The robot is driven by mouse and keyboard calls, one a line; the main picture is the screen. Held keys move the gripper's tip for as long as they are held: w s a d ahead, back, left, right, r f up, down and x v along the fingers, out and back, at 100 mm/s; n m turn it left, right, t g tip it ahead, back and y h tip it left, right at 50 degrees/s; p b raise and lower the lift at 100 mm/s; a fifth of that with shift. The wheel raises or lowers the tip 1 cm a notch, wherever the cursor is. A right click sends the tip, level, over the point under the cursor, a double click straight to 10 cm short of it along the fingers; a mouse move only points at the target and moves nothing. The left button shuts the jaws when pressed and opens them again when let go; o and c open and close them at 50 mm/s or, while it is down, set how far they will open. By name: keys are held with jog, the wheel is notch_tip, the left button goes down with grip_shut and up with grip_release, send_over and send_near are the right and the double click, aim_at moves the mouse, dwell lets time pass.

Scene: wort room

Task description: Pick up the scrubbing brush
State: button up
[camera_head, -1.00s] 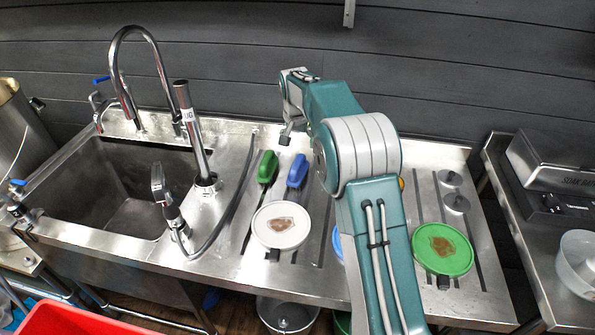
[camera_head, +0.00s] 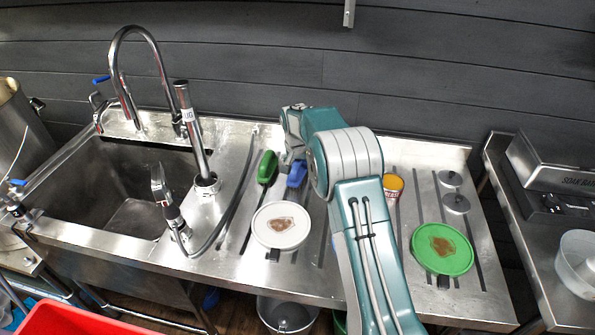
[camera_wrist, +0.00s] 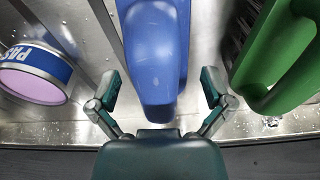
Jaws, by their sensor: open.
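Two handled tools lie side by side on the steel drainboard, one with a green handle (camera_head: 267,167) and one with a blue handle (camera_head: 297,174). I cannot tell for sure which is the scrubbing brush. In the wrist view the blue handle (camera_wrist: 155,50) runs between the fingers of my gripper (camera_wrist: 160,90), which is open, with a gap on both sides. The far end of the blue tool is out of view. The green handle (camera_wrist: 275,60) lies at the right, with dark bristle-like strands beside it. In the head view my gripper (camera_head: 287,165) is at the blue handle, partly covering it.
A tub with a blue band (camera_wrist: 35,70) stands left of my gripper. The sink (camera_head: 120,190) is left.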

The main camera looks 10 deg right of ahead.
jog(key=c, duration=1.1)
jog(key=shift+r, duration=0.1)
jog(key=shift+r, duration=0.35)
notch_tip(320, 180, up, 2)
jog(key=shift+r, duration=0.15)
jog(key=s+a+r, duration=0.2)
jog(key=a+r, duration=0.1)
jog(key=a, duration=0.1)
jog(key=s+a+r, duration=0.3)
jog(key=a, duration=0.1)
jog(key=s+a+r, duration=0.2)
jog(key=a+r, duration=0.1)
jog(key=a, duration=0.1)
jog(key=shift+s+r, duration=0.3)
jog(key=shift+r, duration=0.1)
